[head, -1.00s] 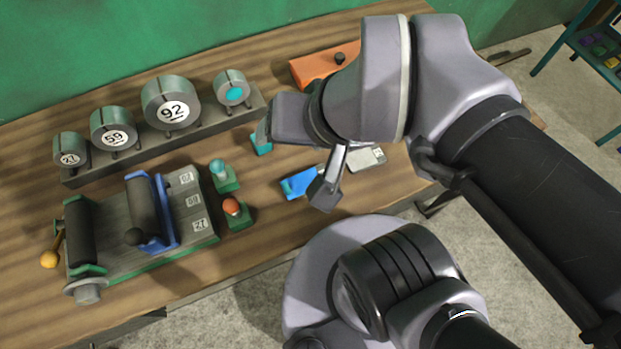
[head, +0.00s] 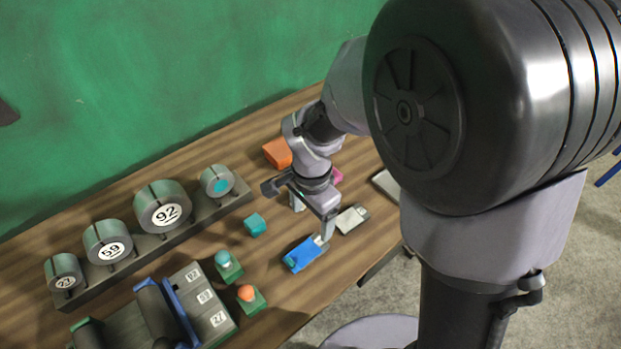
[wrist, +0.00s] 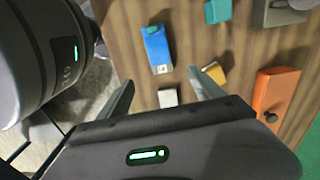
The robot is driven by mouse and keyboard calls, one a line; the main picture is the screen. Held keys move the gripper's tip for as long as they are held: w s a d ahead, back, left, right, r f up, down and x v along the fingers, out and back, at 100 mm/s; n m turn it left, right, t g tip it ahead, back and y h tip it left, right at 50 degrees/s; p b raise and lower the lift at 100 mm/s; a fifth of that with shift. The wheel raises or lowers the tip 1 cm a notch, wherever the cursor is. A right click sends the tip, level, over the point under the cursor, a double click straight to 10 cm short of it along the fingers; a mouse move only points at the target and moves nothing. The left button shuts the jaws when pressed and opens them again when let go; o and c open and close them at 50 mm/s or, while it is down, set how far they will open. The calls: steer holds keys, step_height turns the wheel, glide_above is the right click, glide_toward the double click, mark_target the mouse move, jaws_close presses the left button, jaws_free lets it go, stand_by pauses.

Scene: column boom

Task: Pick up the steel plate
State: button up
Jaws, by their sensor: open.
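The steel plate (head: 352,218) is a small flat pale grey piece with a dark end, lying on the wooden bench in the head view. In the wrist view, a pale grey block (wrist: 168,98) shows between my fingers, probably the same plate with its near part hidden by the gripper body. My gripper (head: 311,222) points down over the bench, just left of the plate in the head view.
A blue piece (head: 305,254) lies beside the plate. A teal block (head: 254,225), an orange block (head: 277,152) and a yellow piece (wrist: 215,72) are nearby. A rack of numbered rollers (head: 150,246) and green-based buttons (head: 250,298) stand left.

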steer(key=b, duration=0.3)
glide_above(309, 250)
steer(key=f, duration=0.8)
steer(key=shift+w+d+f, duration=0.25)
steer(key=shift+w+f, duration=0.05)
steer(key=shift+w, duration=0.05)
steer(key=f, duration=0.1)
steer(key=f+b, duration=0.1)
steer(key=f, duration=0.1)
steer(key=f+b, duration=0.1)
steer(key=f, duration=0.1)
steer(key=shift+s+a+f, duration=0.25)
steer(key=shift+s+a, duration=0.05)
steer(key=shift+r, duration=0.15)
steer(key=shift+c, duration=0.5)
jaws_close()
